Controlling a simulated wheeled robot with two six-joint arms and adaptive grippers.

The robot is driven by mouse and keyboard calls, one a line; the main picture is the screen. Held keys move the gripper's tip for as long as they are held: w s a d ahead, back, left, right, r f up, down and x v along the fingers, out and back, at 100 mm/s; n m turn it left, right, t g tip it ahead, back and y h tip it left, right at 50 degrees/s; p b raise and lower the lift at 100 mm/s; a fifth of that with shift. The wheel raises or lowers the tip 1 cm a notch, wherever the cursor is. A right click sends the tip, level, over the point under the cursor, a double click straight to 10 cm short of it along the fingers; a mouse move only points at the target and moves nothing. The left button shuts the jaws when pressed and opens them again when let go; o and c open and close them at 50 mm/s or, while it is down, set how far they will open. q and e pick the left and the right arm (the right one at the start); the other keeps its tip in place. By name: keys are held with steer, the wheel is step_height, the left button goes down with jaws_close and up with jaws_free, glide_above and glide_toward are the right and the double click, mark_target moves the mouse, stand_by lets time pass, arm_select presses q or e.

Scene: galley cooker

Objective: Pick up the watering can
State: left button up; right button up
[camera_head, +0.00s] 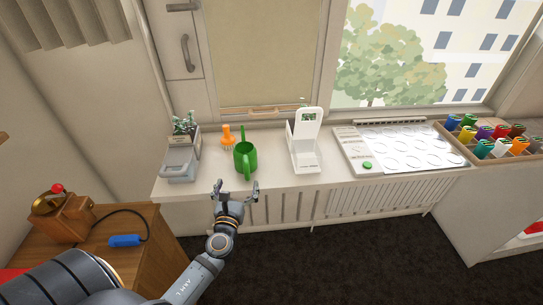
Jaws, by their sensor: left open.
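The green watering can (245,157) stands upright on the white windowsill counter, left of the middle. A green handle or spout part faces me at its front and another thin part rises at its back. My left gripper (235,186) is open and empty, with its fingers spread, just in front of and below the can near the counter's front edge. It looks apart from the can. My right gripper is not in view.
An orange spray bottle (227,138) stands close behind the can to the left. A wooden cabinet (130,262) with a blue-corded item is at lower left.

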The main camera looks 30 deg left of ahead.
mark_target(244, 160)
arm_select(q)
steer(key=shift+m, duration=0.3)
steer(key=x, duration=0.3)
steer(key=r+p+x, duration=0.1)
steer(key=x, duration=0.1)
steer(key=shift+w, duration=0.2)
steer(key=shift+w+a+f, duration=0.15)
steer(key=shift+w+f, duration=0.05)
steer(key=shift+w, duration=0.05)
steer(key=p+x, duration=0.1)
steer(key=x, duration=0.4)
steer(key=shift+s, duration=0.15)
steer(key=shift+c, duration=1.3)
steer(key=c, duration=1.2)
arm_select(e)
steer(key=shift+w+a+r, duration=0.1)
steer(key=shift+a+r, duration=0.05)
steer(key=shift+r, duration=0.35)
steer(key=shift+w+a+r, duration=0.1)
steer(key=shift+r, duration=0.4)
arm_select(q)
step_height(244, 160, up, 9)
steer(key=p, duration=0.5)
steer(key=shift+r, duration=0.55)
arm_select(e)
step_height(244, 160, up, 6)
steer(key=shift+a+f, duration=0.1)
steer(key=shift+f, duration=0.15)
